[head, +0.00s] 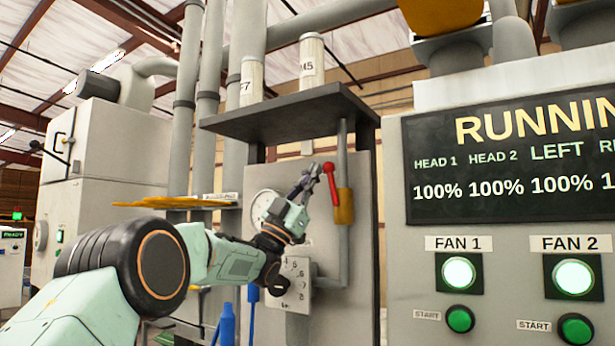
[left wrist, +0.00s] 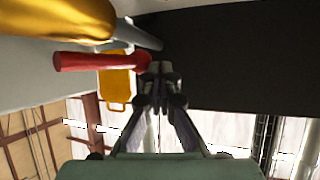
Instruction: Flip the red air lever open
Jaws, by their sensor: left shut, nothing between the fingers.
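The red air lever (head: 331,184) stands nearly upright, its rounded end at the top, beside the grey pipe (head: 343,260) with a yellow fitting (head: 344,207). In the left wrist view the red lever (left wrist: 95,62) lies across the left half, its rounded end by my fingertips. My left gripper (head: 309,178) is shut and empty, just left of the lever's upper end. The closed fingertips (left wrist: 158,75) also show in the left wrist view, very near or touching the lever end; I cannot tell which. My right gripper is not in view.
A dark shelf-like hood (head: 285,112) overhangs the lever and pipe. A control cabinet with a "RUNNING" display (head: 500,205) stands to the right.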

